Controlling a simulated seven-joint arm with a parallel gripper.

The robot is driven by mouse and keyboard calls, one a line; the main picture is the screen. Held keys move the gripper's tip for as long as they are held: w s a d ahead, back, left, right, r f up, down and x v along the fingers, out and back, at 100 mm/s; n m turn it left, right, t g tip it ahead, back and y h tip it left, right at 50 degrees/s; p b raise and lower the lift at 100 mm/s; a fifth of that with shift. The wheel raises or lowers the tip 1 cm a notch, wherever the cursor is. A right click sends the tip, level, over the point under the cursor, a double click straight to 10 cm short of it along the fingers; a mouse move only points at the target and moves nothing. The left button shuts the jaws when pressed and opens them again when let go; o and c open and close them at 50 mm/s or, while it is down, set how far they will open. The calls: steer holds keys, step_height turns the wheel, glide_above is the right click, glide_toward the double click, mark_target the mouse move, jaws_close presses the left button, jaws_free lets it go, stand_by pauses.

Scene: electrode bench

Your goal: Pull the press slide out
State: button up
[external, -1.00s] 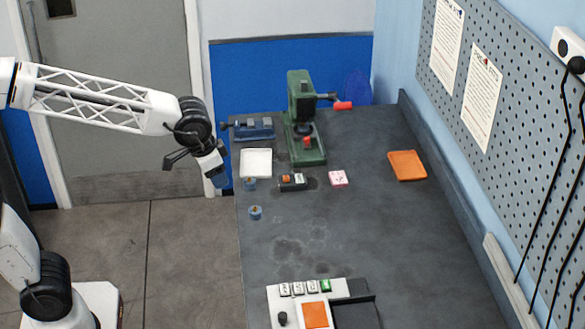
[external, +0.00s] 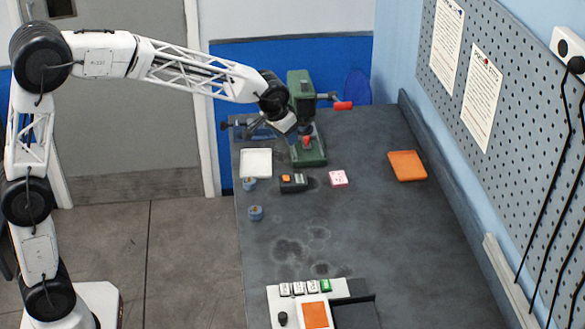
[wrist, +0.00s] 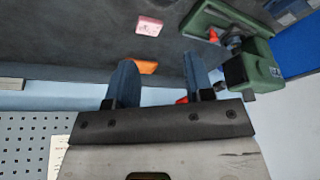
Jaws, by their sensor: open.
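The green press (external: 300,82) stands at the back of the bench, with a red-tipped lever (external: 343,105) pointing right. A red knob (external: 307,140) sits low on its front, above the green base (external: 312,157). I cannot tell the slide apart from the base. My gripper (external: 304,130) is in front of the press head, close above the red knob, and partly covers the press. In the wrist view my gripper (wrist: 160,75) is open and empty. The press (wrist: 257,62) and red knob (wrist: 213,35) lie to the right of and beyond the fingers.
A blue vise (external: 250,130) and white tray (external: 256,163) are left of the press. A black box (external: 293,182), pink block (external: 338,178) and two blue cups (external: 255,212) lie in front. An orange tray (external: 407,165) is right.

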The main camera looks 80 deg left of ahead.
mark_target(307, 138)
steer(key=w+a+f, duration=0.2)
steer(key=a+f, duration=0.1)
steer(key=a, duration=0.3)
steer(key=w+a+f+n, duration=0.1)
steer(key=w+a+f, duration=0.2)
steer(key=a, duration=0.4)
steer(key=w+a+f+n+y, duration=0.1)
steer(key=w+a+f, duration=0.1)
steer(key=a, duration=0.4)
steer(key=shift+x, duration=0.95)
steer(key=shift+w, duration=0.1)
steer(key=shift+x, duration=3.85)
steer(key=shift+c, duration=0.5)
jaws_close()
